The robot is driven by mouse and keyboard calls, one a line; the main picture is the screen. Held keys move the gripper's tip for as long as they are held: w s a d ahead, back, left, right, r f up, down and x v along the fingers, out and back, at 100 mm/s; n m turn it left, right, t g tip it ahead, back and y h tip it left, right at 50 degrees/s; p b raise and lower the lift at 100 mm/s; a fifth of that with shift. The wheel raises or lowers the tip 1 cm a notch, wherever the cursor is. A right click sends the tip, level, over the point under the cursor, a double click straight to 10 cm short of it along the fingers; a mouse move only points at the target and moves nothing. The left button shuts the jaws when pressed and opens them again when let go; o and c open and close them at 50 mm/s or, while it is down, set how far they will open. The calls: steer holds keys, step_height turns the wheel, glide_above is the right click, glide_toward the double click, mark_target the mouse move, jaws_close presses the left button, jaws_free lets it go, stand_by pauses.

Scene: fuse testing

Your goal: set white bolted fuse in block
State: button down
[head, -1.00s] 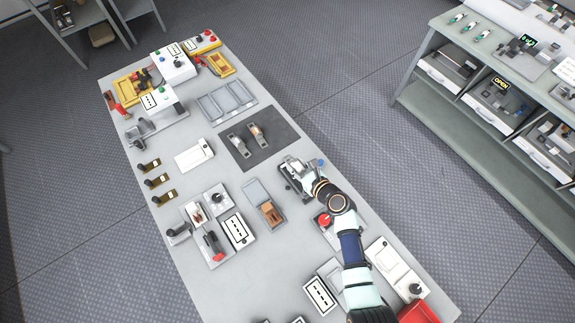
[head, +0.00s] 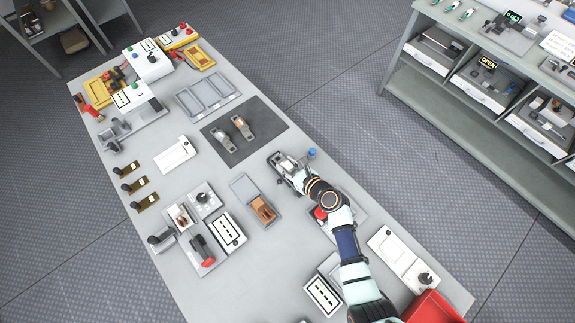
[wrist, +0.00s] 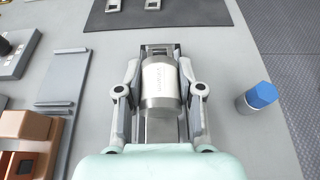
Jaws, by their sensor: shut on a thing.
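The white fuse (wrist: 162,78), a cylinder with a white label and metal end caps, is between my gripper's fingers (wrist: 160,72) in the wrist view. One finger presses on each side of it. A grey fuse block (wrist: 158,48) shows directly beneath and beyond the fuse, lined up with it. I cannot tell whether the fuse is fully down in the block. In the head view my gripper (head: 291,174) is low over the bench, just below the dark mat, and mostly covers the fuse and block.
A blue-capped piece (wrist: 258,97) stands right of my gripper. A grey tray with a brown block (head: 263,209) lies to the left. A red button (head: 320,213) is close under my arm.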

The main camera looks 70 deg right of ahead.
steer(key=shift+f+b, duration=0.55)
steer(key=shift+f, duration=0.05)
steer(key=c, duration=0.7)
jaws_free()
steer(key=shift+o, duration=0.2)
steer(key=v, duration=1.2)
